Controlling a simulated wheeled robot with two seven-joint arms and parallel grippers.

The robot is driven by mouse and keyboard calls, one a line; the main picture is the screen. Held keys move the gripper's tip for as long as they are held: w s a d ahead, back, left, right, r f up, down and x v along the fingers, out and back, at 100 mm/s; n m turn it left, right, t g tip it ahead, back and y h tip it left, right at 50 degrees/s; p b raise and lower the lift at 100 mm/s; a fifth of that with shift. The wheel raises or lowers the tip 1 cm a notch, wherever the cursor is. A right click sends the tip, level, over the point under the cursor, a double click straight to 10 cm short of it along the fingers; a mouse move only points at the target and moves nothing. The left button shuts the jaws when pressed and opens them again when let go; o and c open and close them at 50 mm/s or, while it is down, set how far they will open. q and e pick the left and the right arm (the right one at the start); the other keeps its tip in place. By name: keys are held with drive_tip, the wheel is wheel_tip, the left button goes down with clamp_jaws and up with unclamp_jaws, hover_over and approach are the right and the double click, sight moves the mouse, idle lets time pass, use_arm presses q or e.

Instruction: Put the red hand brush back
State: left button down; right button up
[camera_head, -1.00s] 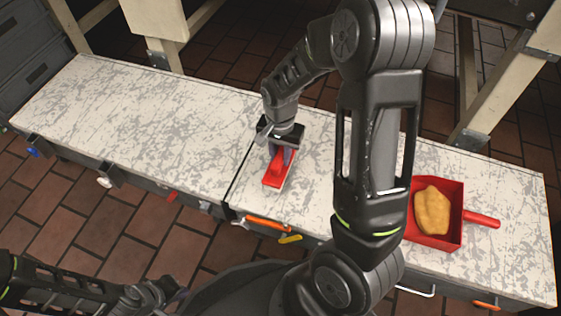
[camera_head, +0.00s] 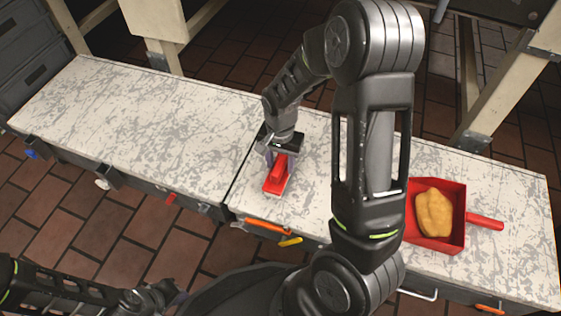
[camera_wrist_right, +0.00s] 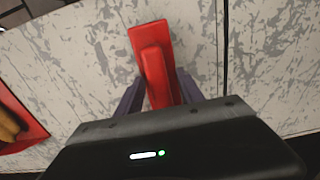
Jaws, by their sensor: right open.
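The red hand brush (camera_head: 276,183) lies on the worn white worktop, just right of the seam between the two counter sections. My right gripper (camera_head: 282,158) is over its far end with the fingers pointing down. In the right wrist view the brush (camera_wrist_right: 152,50) runs up from between the two open fingers (camera_wrist_right: 160,88), one on each side of its handle. I cannot tell whether either finger touches it. My left gripper (camera_head: 168,294) is low at the left, away from the worktop, and its fingers are too dark and small to read.
A red dustpan (camera_head: 450,243) holding a yellowish lump (camera_head: 434,213) lies on the right part of the worktop, its handle pointing right. Orange (camera_head: 268,227) and yellow (camera_head: 290,241) items are at the front edge. The left worktop (camera_head: 130,120) is clear.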

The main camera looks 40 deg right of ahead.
use_arm(q)
drive_tip(key=r+p, duration=0.3)
drive_tip(key=s+r+p, duration=0.1)
drive_tip(key=r+p, duration=0.1)
drive_tip(key=shift+a+r, duration=0.1)
drive_tip(key=shift+r, duration=0.1)
use_arm(e)
wheel_tip(320, 180, up, 12)
drive_tip(key=shift+r, duration=0.15)
